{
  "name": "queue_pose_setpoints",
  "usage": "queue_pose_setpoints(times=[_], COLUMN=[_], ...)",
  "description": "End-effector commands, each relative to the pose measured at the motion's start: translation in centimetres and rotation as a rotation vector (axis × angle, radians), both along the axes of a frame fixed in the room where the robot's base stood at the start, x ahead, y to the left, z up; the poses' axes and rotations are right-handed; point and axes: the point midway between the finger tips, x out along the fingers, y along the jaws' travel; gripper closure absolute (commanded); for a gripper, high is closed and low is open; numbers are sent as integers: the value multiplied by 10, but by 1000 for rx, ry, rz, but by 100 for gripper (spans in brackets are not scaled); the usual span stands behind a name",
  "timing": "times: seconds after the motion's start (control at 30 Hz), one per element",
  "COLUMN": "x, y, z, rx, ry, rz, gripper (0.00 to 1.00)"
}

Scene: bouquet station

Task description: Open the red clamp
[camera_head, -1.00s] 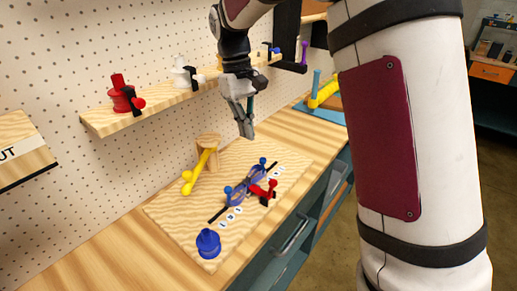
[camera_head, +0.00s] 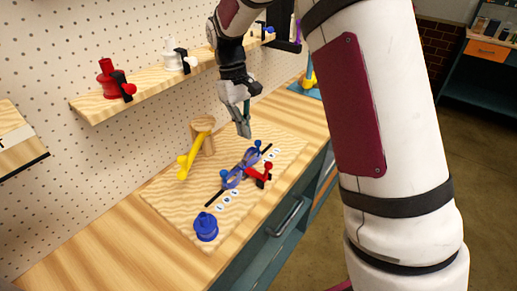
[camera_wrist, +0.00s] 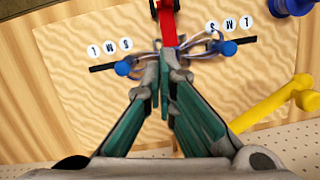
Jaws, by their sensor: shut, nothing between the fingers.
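The red clamp (camera_head: 259,173) has a red arm with knobs and a black base. It stands on the pale wooden board (camera_head: 165,200), beside a blue-and-purple ring fixture (camera_head: 240,170) on a black bar. In the wrist view the red clamp (camera_wrist: 167,25) is at the top centre, just beyond my fingertips. My gripper (camera_head: 243,131) is shut and empty, pointing down above the far side of the board. In the wrist view my gripper (camera_wrist: 165,56) partly overlaps the clamp's near end. I cannot tell whether it touches the clamp.
A blue spool-shaped piece (camera_head: 206,227) stands at the board's near corner. A shelf (camera_head: 140,90) with red and white pieces hangs behind. The bench's front edge is right of the board.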

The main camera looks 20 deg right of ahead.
Motion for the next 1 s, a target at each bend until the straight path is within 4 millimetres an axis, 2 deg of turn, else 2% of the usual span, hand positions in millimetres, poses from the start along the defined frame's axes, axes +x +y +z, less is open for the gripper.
queue_pose_setpoints(times=[0.23, 0.33, 0.5, 1.0], x=[-12, -28, -43, -47], y=[-4, -11, -18, -20], z=[-47, -43, -44, -46], rx=[-1, 0, 0, 1], ry=[4, 0, -1, -2], rz=[0, -1, -1, -1], gripper=[100, 100, 100, 100])
